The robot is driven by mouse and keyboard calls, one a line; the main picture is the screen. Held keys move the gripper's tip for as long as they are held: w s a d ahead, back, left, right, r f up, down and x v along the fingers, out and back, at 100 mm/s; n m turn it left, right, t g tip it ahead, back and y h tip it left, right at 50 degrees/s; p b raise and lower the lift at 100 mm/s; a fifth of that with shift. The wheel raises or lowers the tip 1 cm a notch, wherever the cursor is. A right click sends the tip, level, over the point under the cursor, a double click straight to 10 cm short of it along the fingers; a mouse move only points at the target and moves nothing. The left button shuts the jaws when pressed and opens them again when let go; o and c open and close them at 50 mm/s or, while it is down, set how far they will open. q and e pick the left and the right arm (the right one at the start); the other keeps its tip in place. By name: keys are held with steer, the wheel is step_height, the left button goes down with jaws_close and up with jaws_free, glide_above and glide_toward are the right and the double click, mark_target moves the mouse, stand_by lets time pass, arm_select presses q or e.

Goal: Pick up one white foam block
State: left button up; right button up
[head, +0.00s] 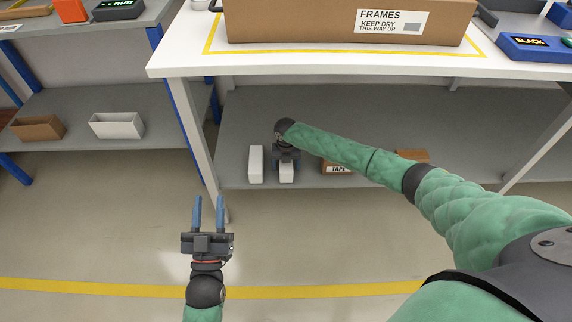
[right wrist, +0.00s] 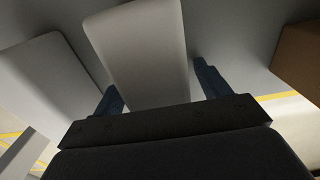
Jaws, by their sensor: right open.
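Two white foam blocks lie on the grey lower shelf under the white table. One block (head: 256,164) lies to the left, clear of the gripper; it also shows at the left of the right wrist view (right wrist: 50,75). The other block (head: 287,172) is under my right gripper (head: 286,160), and most of it is hidden in the head view. In the right wrist view this block (right wrist: 140,50) lies between the two blue fingers of the open gripper (right wrist: 160,85), with gaps at its sides. My left gripper (head: 208,215) is open and empty over the floor in front of the table.
A brown box marked TAPE (head: 335,168) lies right of the gripper on the lower shelf (head: 400,120), close by. A large FRAMES carton (head: 300,22) stands on the table above. A side shelf at left holds a white bin (head: 117,125) and a brown bin (head: 38,128).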

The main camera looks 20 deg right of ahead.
steer(key=c, duration=1)
steer(key=shift+r, duration=0.1)
